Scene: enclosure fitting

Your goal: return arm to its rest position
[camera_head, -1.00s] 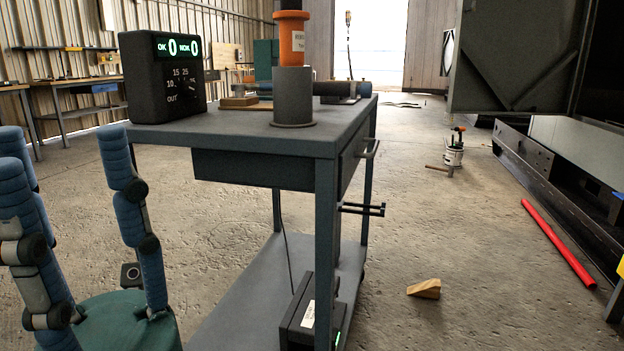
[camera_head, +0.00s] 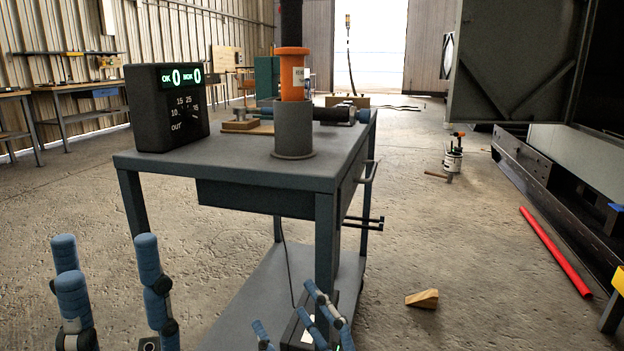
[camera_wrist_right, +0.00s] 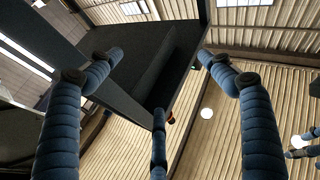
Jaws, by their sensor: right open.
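My left gripper (camera_head: 108,268) is at the bottom left of the head view, in front of the table's left corner. Its blue segmented fingers point up and stand apart with nothing between them. My right gripper (camera_head: 292,312) shows at the bottom middle of the head view, low in front of the cart's lower shelf. In the right wrist view its three fingers (camera_wrist_right: 158,100) are spread and empty. Beyond them in that view are the dark underside of a table and the roof. The arms themselves are mostly out of view.
The grey wheelless-looking table (camera_head: 235,172) stands just ahead, with a black counter box (camera_head: 168,130), a grey cylinder (camera_head: 293,135) and an orange sleeve (camera_head: 292,75) on top. A wooden wedge (camera_head: 422,299) and a red bar (camera_head: 555,252) lie on the floor at right.

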